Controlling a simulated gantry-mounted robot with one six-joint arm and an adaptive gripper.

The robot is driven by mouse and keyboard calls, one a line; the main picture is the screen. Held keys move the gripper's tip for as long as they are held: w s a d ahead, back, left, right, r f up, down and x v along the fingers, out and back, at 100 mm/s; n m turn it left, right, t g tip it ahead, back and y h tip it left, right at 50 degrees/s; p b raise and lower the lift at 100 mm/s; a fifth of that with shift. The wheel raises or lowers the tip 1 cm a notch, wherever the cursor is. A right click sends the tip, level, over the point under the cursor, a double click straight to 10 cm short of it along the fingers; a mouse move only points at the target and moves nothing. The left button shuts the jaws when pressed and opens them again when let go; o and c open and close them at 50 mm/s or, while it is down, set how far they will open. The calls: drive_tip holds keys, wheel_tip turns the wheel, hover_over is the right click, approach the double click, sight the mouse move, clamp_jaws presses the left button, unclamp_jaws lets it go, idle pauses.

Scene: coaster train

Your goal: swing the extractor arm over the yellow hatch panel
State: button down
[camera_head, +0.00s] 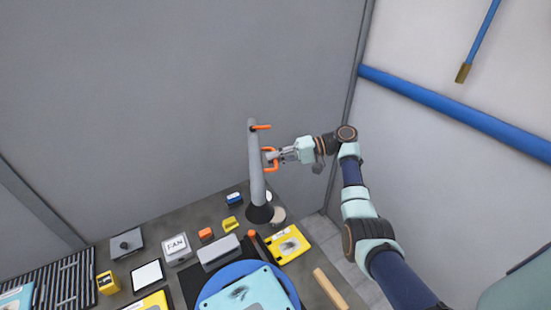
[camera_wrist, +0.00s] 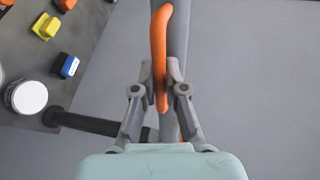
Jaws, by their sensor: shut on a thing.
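The extractor arm (camera_head: 256,165) is a grey tube standing near upright, with a flared black hood (camera_head: 260,214) at its lower end and orange handles. My gripper (camera_head: 273,157) is shut on the lower orange handle (camera_head: 275,167), on the tube's right side. In the wrist view, my gripper's fingers (camera_wrist: 160,78) close around the orange handle (camera_wrist: 159,40), with the grey tube behind it. A yellow panel (camera_head: 291,255) with a dark smudge lies on the bench, below and right of the hood. Another yellow panel (camera_head: 152,303) is partly cut off at the bottom; which is the hatch panel is unclear.
The grey bench (camera_head: 218,217) holds a FAN box (camera_head: 176,249), a blue round mat (camera_head: 211,287) under a pale teal panel (camera_head: 247,293), and small coloured blocks. A white-topped round container (camera_wrist: 27,95) stands near the hood. The wall behind is bare.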

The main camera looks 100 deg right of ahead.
drive_tip(key=c, duration=1.2)
unclamp_jaws()
drive_tip(key=v, duration=1.2)
drive_tip(key=shift+d, duration=0.1)
